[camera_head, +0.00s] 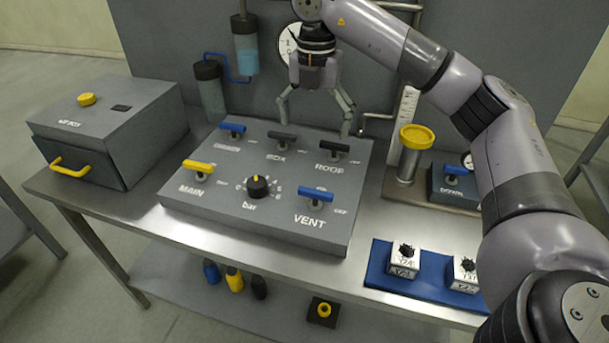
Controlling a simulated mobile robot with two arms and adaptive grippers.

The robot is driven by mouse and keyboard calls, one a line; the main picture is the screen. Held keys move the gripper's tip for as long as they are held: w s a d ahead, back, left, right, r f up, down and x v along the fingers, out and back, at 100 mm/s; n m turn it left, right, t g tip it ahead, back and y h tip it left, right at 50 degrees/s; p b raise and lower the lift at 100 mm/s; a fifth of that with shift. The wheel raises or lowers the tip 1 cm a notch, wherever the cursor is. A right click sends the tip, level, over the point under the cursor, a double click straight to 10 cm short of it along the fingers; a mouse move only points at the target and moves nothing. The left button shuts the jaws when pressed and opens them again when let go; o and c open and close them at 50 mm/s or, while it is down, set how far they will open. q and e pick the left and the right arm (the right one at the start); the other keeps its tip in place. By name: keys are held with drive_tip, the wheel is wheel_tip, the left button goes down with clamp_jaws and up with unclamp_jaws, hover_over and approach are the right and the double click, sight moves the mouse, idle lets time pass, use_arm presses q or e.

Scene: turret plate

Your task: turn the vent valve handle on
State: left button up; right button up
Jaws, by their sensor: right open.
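The vent valve handle (316,194) is a blue bar at the front right of the grey valve panel (255,235), above the printed word VENT. It lies roughly crosswise, left to right and slightly tilted. My right gripper (316,122) is open and empty, with its fingers pointing down. It appears above the rear of the panel, around the black BOX and ROOF handles in the picture, behind the vent handle and apart from it. Whether its fingertips touch anything is not clear. My left gripper is not in view.
Other handles are the yellow MAIN handle (199,166), black ROOF handle (334,146) and blue rear-left handle (232,128). A black bar knob (258,186) sits mid-panel. A yellow-capped cylinder (416,138) and blue tray (380,262) stand to the right. A grey box (105,125) stands left.

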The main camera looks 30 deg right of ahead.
drive_tip(key=s+f, duration=0.2)
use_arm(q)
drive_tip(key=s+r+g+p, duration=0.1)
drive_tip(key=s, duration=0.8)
use_arm(e)
drive_tip(key=p, duration=0.1)
hover_over(316, 191)
wheel_tip(316, 191, down, 8)
drive_tip(key=shift+r, duration=0.15)
wheel_tip(316, 191, down, 3)
drive_tip(key=shift+p, duration=0.5)
wheel_tip(316, 191, down, 2)
drive_tip(key=shift+f, duration=0.2)
drive_tip(key=shift+f+p, duration=0.35)
drive_tip(key=shift+f, duration=0.3)
drive_tip(key=c, duration=0.6)
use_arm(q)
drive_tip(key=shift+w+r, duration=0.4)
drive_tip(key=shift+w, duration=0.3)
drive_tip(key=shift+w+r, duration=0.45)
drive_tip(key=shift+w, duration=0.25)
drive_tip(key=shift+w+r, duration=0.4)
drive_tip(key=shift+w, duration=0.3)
use_arm(e)
drive_tip(key=c, duration=0.5)
